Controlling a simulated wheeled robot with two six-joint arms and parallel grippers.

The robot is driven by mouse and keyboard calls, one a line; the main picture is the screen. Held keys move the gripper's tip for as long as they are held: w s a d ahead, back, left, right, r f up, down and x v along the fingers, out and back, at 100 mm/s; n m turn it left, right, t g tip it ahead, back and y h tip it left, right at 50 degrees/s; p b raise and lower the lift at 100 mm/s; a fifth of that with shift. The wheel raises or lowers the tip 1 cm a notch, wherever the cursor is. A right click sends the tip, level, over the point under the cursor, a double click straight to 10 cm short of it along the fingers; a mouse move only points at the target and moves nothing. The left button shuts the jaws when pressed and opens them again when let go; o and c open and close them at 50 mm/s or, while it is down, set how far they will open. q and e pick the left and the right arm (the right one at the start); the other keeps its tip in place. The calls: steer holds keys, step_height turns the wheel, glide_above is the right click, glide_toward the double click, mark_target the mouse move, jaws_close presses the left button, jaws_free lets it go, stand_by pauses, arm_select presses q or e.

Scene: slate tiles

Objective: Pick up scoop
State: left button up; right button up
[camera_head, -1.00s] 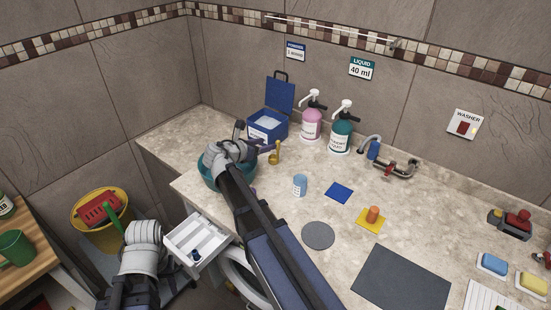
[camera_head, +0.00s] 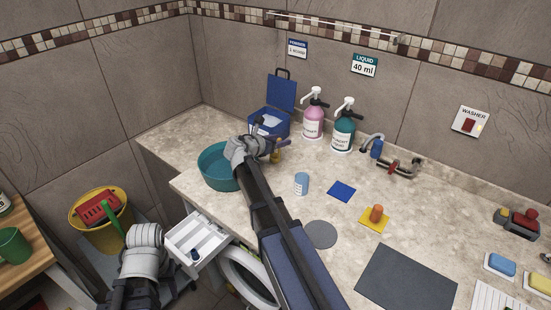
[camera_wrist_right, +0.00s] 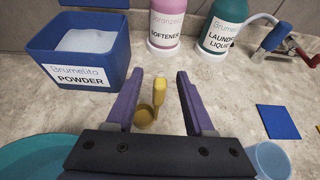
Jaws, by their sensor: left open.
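The yellow scoop (camera_head: 276,155) is on the counter in front of the blue powder box. In the right wrist view the scoop (camera_wrist_right: 158,98) lies between the fingers, its round bowl towards the lower left and its handle upward. My right gripper (camera_wrist_right: 160,95) is open around it, with a gap to both purple fingers. In the head view my right gripper (camera_head: 268,143) is beside the scoop and partly hides it. My left gripper (camera_head: 143,238) is low at the left, away from the counter, its fingers hard to make out.
A teal basin (camera_head: 214,170) is left of the right wrist. The powder box (camera_head: 268,122), pink bottle (camera_head: 313,122) and teal bottle (camera_head: 343,133) stand behind. A blue cup (camera_head: 301,184) stands to the right. An open drawer (camera_head: 197,238) juts out below the counter.

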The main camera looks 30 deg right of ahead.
jaws_close()
stand_by(1.2)
